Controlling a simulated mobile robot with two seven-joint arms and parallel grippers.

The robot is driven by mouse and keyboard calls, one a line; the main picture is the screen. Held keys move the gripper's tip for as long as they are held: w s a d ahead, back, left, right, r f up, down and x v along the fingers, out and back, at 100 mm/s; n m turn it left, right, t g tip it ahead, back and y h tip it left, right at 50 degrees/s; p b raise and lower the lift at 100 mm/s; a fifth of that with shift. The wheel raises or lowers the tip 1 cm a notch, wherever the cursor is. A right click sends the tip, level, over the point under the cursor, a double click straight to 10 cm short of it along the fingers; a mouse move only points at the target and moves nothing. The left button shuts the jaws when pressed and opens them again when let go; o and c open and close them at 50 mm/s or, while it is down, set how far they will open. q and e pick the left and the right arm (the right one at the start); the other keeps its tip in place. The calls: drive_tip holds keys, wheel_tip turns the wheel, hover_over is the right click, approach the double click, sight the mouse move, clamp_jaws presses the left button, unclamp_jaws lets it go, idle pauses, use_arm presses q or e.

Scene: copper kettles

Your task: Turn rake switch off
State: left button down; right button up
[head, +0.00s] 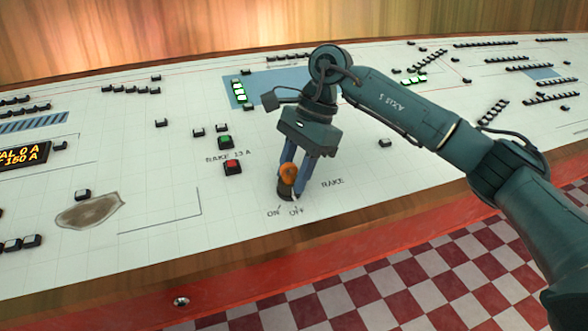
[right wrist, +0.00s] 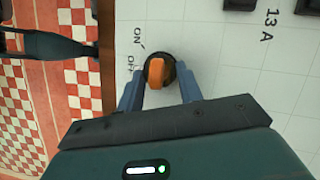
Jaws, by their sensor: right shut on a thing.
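The rake switch (head: 288,173) is an orange knob on a dark round base, set near the front edge of the white panel. The printed words ON and OFF stand just in front of it, and RAKE is printed to its right. My right gripper (head: 292,172) reaches down from above and is shut on the knob. In the right wrist view the orange knob (right wrist: 156,73) sits between the tips of my two blue fingers (right wrist: 158,88). I cannot tell for sure which word the knob points to. My left gripper is not in view.
A green button (head: 225,142) and a red button (head: 233,167) stand left of the switch, by the print RAKE 13 A. Several black-based buttons are spread over the panel. A wooden edge (head: 330,228) borders its front, above a red-and-white checked floor (head: 440,280).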

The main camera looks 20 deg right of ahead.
drive_tip(key=o, duration=1)
drive_tip(key=shift+r, duration=0.1)
drive_tip(key=p+v, duration=0.1)
drive_tip(key=v, duration=1.2)
drive_tip(key=shift+d, duration=0.1)
